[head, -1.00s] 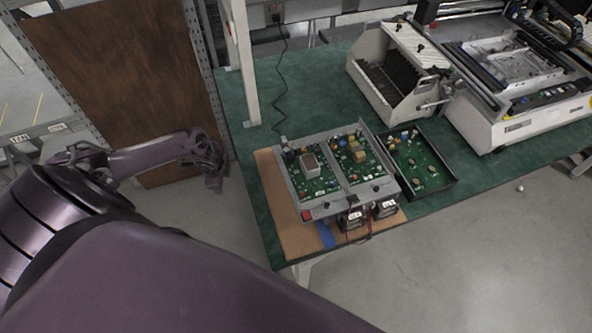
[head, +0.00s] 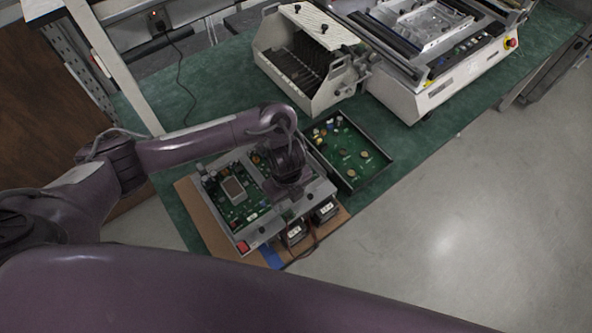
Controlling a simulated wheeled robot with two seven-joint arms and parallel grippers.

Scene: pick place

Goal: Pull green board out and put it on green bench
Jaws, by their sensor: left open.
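The left board (head: 238,208) carries a pale rectangular part and shows well. Another green board (head: 347,150) with several round parts lies in a black tray (head: 372,175) right of the fixture. My left gripper (head: 289,205) is open and points down over the right board; its fingertips are hard to make out, and I cannot tell whether they touch it. The green bench (head: 425,140) lies under it all. My right gripper is not in view.
A brown mat (head: 207,222) lies under the fixture, with small black devices (head: 294,233) at its front edge. A white slotted rack (head: 305,65) and a large white machine (head: 425,95) stand behind. A white post (head: 115,70) rises at the left.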

